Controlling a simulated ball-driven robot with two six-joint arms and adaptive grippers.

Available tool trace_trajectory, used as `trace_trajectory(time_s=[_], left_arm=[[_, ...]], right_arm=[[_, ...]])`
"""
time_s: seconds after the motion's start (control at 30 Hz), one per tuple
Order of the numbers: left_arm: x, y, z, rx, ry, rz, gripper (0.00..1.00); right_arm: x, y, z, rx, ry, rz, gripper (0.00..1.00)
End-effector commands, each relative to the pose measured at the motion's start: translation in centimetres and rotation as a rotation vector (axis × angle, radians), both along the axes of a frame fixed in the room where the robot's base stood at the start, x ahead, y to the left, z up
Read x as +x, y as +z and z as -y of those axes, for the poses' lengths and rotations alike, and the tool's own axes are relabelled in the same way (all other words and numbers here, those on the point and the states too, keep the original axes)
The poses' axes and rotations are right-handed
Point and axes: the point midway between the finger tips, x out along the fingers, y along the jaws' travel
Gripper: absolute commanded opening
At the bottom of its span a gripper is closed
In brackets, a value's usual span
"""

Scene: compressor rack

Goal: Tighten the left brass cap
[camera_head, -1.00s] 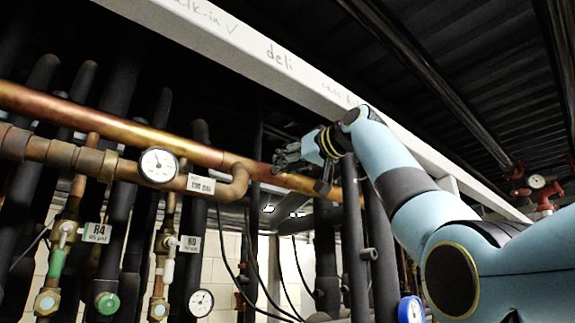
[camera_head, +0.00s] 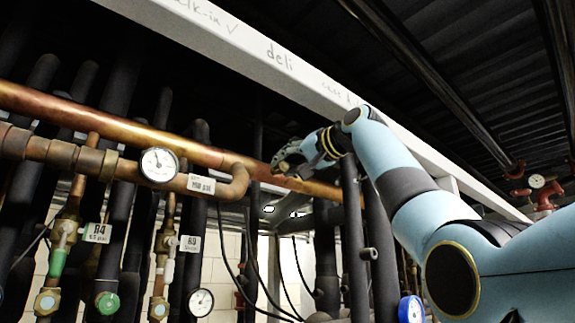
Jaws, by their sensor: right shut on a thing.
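Two brass caps show low at the left, each at the foot of a valve line. The left brass cap (camera_head: 47,301) is under the valve tagged R4, and the right brass cap (camera_head: 158,308) is under the valve tagged R9. My right gripper (camera_head: 280,163) is far to the right of and above both caps, at the long copper pipe (camera_head: 120,121). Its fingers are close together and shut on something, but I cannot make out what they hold. My left gripper is not in view.
A round gauge (camera_head: 159,164) sits on the lower pipe, and another gauge (camera_head: 200,302) is lower down. A green knob (camera_head: 107,302) stands between the caps. Dark insulated pipes (camera_head: 355,235) crowd the rack. A white beam (camera_head: 240,55) crosses above.

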Motion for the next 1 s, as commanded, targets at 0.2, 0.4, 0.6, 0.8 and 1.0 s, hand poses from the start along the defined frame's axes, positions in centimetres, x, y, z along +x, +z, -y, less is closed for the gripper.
trace_trajectory(time_s=[0.2,0.4,0.6,0.8,1.0], left_arm=[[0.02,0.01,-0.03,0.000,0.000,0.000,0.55],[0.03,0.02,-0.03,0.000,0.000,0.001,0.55],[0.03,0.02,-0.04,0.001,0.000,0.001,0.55],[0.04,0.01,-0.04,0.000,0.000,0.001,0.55],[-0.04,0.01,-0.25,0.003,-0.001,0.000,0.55]], right_arm=[[-0.01,0.09,0.08,0.013,-0.002,-0.006,0.00],[0.00,0.10,0.08,0.012,-0.002,-0.006,0.00],[0.00,0.09,0.07,0.012,-0.002,-0.006,0.46],[0.01,0.05,0.04,0.011,-0.001,-0.006,0.51],[-0.48,0.09,0.45,0.013,-0.002,-0.005,0.51]])
